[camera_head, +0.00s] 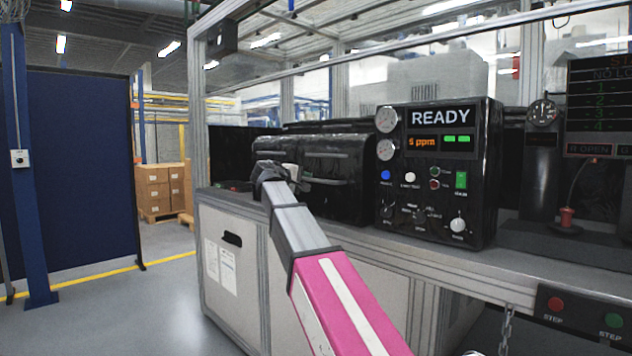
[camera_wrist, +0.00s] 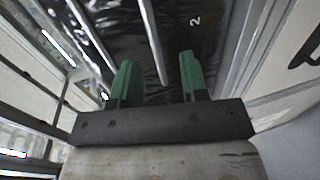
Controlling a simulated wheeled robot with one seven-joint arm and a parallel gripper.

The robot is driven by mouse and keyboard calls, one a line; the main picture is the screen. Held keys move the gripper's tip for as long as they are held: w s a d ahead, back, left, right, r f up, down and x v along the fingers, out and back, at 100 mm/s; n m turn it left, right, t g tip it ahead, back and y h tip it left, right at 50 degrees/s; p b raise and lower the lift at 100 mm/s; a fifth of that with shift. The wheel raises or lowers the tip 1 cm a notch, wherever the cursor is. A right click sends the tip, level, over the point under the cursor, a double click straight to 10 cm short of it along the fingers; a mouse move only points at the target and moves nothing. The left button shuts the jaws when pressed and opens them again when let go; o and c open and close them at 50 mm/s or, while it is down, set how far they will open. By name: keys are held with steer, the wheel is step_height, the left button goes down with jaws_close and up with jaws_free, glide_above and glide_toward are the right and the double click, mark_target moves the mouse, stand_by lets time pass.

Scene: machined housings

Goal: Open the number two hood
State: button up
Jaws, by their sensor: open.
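The number two hood (camera_wrist: 185,35) is a glossy black cover with a white "2" on it. It fills the upper middle of the wrist view. A pale bar handle (camera_wrist: 152,42) runs along it and ends between my green fingers in that picture. My gripper (camera_wrist: 156,62) is open, one finger on each side of the bar, with gaps showing; I cannot tell how deep the bar sits between them. In the head view my gripper (camera_head: 272,172) is in front of the left part of the black hoods (camera_head: 340,160) and hides some of them. The hoods look shut.
A black control panel (camera_head: 438,175) reading "READY" stands right of the hoods. An aluminium frame post (camera_head: 198,110) rises at the bench's left end. The bench edge (camera_head: 400,243) runs below. Open floor (camera_head: 165,310) lies to the left.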

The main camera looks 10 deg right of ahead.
mark_target(323, 181)
steer(key=x, duration=0.3)
steer(key=r+x, duration=0.1)
steer(key=x, duration=0.6)
steer(key=shift+w+d+r, duration=0.15)
steer(key=shift+w, duration=0.4)
jaws_close()
